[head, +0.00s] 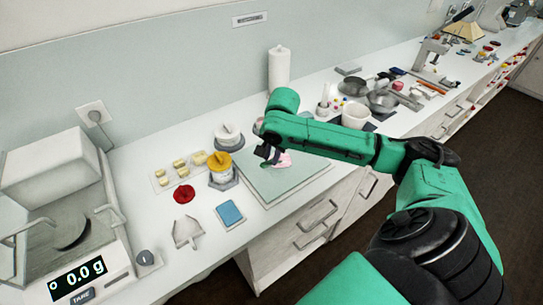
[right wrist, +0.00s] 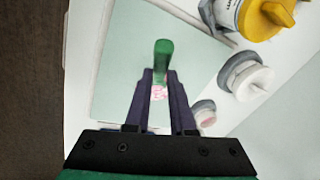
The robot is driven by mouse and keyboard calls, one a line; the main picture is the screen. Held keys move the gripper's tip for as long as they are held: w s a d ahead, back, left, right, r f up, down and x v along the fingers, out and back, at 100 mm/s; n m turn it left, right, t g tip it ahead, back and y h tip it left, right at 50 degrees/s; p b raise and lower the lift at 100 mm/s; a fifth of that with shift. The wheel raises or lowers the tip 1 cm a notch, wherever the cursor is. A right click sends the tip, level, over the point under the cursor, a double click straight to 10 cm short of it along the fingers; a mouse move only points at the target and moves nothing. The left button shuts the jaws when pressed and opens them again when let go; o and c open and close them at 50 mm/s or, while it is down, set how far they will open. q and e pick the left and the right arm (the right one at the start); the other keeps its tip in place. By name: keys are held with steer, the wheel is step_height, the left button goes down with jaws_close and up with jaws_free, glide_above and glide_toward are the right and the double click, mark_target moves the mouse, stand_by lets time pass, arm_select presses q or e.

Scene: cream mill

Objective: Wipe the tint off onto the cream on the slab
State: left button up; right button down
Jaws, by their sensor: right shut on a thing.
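The pale green slab (head: 277,185) lies on the counter. In the right wrist view the slab (right wrist: 118,70) fills the middle. A pink and white patch of cream (head: 284,160) lies on it, partly covered by my right gripper (head: 268,154). In the right wrist view the cream (right wrist: 158,93) shows between the finger ends. My right gripper (right wrist: 160,76) is shut on a tool with a green handle (right wrist: 163,50), low over the slab. The tool's working end is hidden, so I cannot tell whether it touches the cream or carries tint. My left gripper is out of view.
A yellow-lidded jar (head: 220,161) and a white-lidded pot (head: 228,136) stand just left of the slab. A red lid (head: 184,194), a blue pad (head: 230,214) and a scale (head: 70,250) are farther left. A white cup (head: 355,115) and metal pans stand at right.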

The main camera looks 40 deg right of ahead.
steer(key=shift+s+a, duration=0.1)
steer(key=shift+s+a+p, duration=0.5)
steer(key=shift+a+p, duration=0.2)
steer(key=shift+a, duration=0.2)
stand_by(0.4)
step_height(320, 180, up, 4)
steer(key=p, duration=0.5)
steer(key=shift+r+p, duration=0.1)
steer(key=shift+p, duration=0.25)
steer(key=shift+r, duration=0.9)
